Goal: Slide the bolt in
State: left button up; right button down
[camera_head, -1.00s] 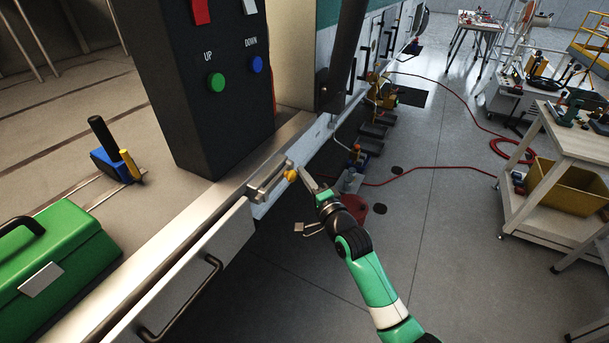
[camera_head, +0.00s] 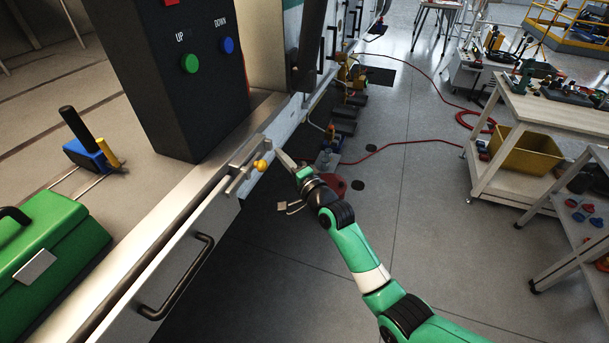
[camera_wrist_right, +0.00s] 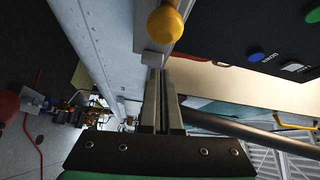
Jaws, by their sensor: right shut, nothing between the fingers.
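The bolt (camera_head: 238,171) is a grey metal piece with a yellow ball knob (camera_head: 260,165), mounted at the edge of the pale sill. The knob also shows large at the top of the right wrist view (camera_wrist_right: 165,24). My right gripper (camera_head: 281,155) is just to the right of the knob, with a small gap in the head view. Its fingers (camera_wrist_right: 160,73) are shut and empty, below the knob in the wrist view, pointing toward a small grey block (camera_wrist_right: 153,58). How far the bolt sits in its catch is unclear. My left gripper is out of view.
A dark control box (camera_head: 180,90) with green and blue buttons stands behind the sill. A black handle (camera_head: 178,278) sticks out of the panel at the near side. A green toolbox (camera_head: 50,240) lies at left. Open floor (camera_head: 420,240) is at right.

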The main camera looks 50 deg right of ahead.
jog(key=p+v, duration=0.5)
jog(key=v, duration=0.5)
jog(key=shift+p, duration=0.35)
jog(key=shift+d, duration=0.15)
